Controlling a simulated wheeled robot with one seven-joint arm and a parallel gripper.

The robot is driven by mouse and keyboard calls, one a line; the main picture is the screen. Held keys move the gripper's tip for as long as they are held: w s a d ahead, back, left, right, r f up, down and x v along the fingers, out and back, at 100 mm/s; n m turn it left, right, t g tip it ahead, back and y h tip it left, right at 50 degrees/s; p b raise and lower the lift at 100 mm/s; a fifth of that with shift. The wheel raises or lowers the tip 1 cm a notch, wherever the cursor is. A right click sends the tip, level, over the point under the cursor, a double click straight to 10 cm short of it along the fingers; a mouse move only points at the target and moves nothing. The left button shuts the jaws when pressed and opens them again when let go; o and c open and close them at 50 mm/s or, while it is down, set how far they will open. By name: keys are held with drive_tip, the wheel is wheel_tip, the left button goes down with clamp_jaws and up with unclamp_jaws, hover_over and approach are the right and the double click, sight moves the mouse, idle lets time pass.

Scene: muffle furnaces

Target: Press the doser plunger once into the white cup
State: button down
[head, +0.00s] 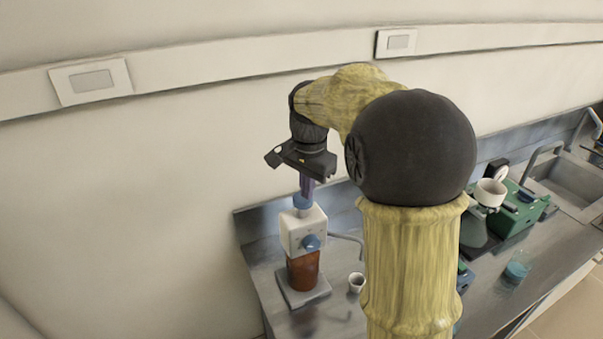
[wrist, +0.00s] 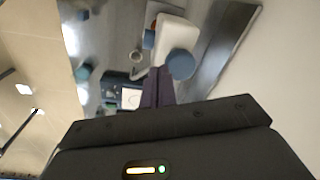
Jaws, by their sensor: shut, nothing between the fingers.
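The doser (head: 303,235) stands on the bench at the left, with a white head, an amber bottle below and a grey base. Its blue plunger (head: 302,201) is on top; in the wrist view the plunger (wrist: 181,64) shows as a blue disc. My gripper (head: 307,186) points down just above the plunger, fingers shut and empty. I cannot tell whether the fingertips touch the plunger.
The metal bench (head: 335,318) has a raised back edge against the wall. Green equipment (head: 512,215) with a white bowl (head: 490,192) stands to the right, before a sink (head: 568,180). A glass beaker (head: 517,268) stands near the front edge. My arm hides the middle of the bench.

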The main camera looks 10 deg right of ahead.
sight(302, 200)
drive_tip(key=w+r+m+p, duration=0.2)
drive_tip(key=w+r+m, duration=0.2)
drive_tip(key=r, duration=0.7)
drive_tip(key=shift+a+m+g+p, duration=0.15)
drive_tip(key=shift+m+g+p, duration=0.2)
drive_tip(key=shift+m, duration=0.25)
drive_tip(key=shift+f, duration=0.2)
wheel_tip(302, 200, down, 14)
drive_tip(key=p, duration=0.3)
drive_tip(key=shift+r, duration=0.2)
drive_tip(key=shift+f, duration=0.1)
wheel_tip(302, 200, down, 4)
drive_tip(key=shift+r+b, duration=0.15)
drive_tip(key=shift+b, duration=0.95)
drive_tip(key=shift+s, duration=0.1)
drive_tip(key=shift+f, duration=0.25)
